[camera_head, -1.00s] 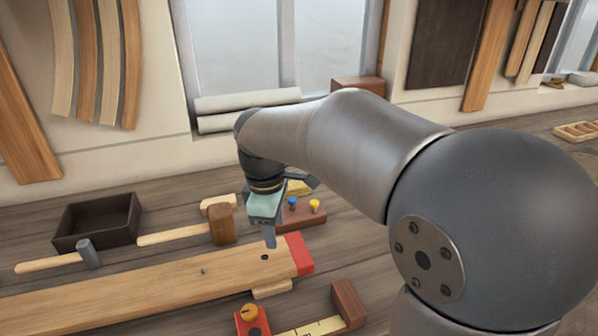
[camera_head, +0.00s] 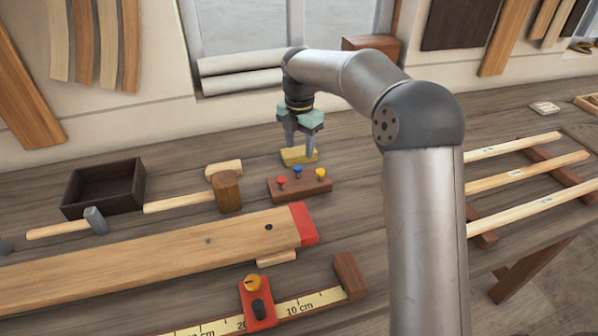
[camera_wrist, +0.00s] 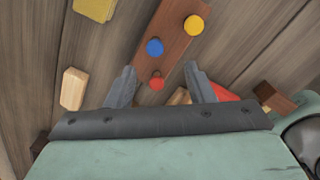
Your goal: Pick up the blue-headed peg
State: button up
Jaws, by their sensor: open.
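The blue-headed peg (camera_head: 298,171) stands in the middle of a dark wooden peg block (camera_head: 309,190), between a red-headed peg (camera_head: 282,182) and a yellow-headed peg (camera_head: 320,174). In the wrist view the blue head (camera_wrist: 155,47) lies beyond my fingertips, left of the midline between them, and the red head (camera_wrist: 157,84) shows between the fingers. My gripper (camera_head: 301,155) is open and empty, pointing down above and behind the block in the head view. Only the heads of the pegs show clearly; their shafts are mostly hidden.
A yellow block (camera_head: 300,155) lies just behind the peg block. A mallet (camera_head: 227,191) and a dark open box (camera_head: 105,190) are to the left. A red-ended plank (camera_head: 160,252) lies in front, with a ruler (camera_head: 305,303) nearer.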

aim_at(298, 167)
notch_tip(298, 167, down, 4)
jog(key=shift+r, duration=0.1)
jog(key=shift+w+a+f+p, duration=0.15)
jog(key=shift+f+p, duration=0.35)
jog(key=shift+f, duration=0.8)
jog(key=shift+w+a+f+p, duration=0.15)
jog(key=shift+f+p, duration=0.35)
jog(key=shift+f, duration=0.8)
jog(key=shift+c, duration=0.3)
jog(key=c, duration=1)
